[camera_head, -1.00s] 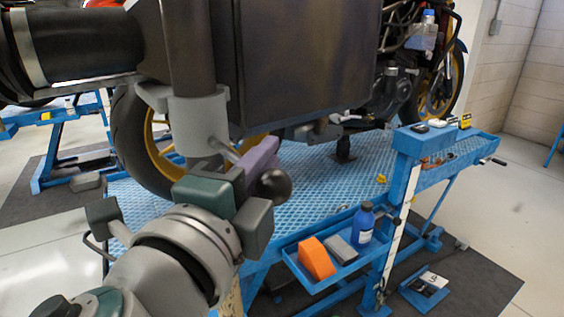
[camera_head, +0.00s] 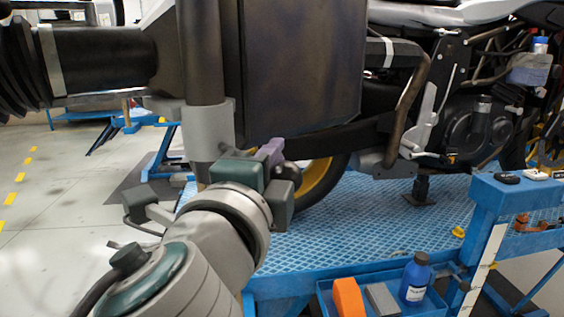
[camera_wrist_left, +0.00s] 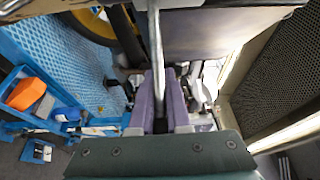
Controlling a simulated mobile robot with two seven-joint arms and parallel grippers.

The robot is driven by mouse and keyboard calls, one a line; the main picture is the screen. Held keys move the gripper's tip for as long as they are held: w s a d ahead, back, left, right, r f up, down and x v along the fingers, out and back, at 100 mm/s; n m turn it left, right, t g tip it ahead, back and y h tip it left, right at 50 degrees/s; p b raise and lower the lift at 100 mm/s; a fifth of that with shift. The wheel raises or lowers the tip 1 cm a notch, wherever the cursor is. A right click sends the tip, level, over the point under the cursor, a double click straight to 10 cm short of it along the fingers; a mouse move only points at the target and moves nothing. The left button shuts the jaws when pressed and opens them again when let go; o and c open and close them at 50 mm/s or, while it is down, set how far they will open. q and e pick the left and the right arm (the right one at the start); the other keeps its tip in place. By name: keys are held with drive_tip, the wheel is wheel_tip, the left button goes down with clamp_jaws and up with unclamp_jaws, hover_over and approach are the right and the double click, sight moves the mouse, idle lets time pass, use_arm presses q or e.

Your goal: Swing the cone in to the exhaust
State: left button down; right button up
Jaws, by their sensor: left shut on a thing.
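The cone (camera_head: 305,70) appears as a large dark, flat-sided hood at top centre in the head view. It hangs by a dark post with a grey collar (camera_head: 207,130), and a black hose end (camera_head: 105,60) joins from the left. My left gripper (camera_head: 272,152) is below the hood, its purple fingers shut on the cone's handle. In the left wrist view the handle (camera_wrist_left: 154,50) is a grey rod between the purple fingers (camera_wrist_left: 160,105). The exhaust (camera_head: 408,95) of the motorcycle shows right of the hood, which partly hides its rear end. Their gap cannot be told. My right gripper is out of view.
The motorcycle stands on a blue textured lift (camera_head: 345,225). A blue tray (camera_head: 325,300) at its near edge holds an orange block (camera_head: 348,297) and a blue bottle (camera_head: 415,278). A blue post (camera_head: 490,215) stands at right. Floor (camera_head: 60,190) at left is open.

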use_arm(q)
drive_tip(key=shift+d+f, duration=0.1)
drive_tip(key=shift+d, duration=0.1)
drive_tip(key=c, duration=1.3)
unclamp_jaws()
drive_tip(key=o, duration=0.4)
drive_tip(key=shift+w+d, duration=0.1)
drive_tip(key=shift+d, duration=0.05)
drive_tip(key=s+a, duration=0.2)
drive_tip(key=s, duration=0.7)
drive_tip(key=shift+s+b, duration=0.4)
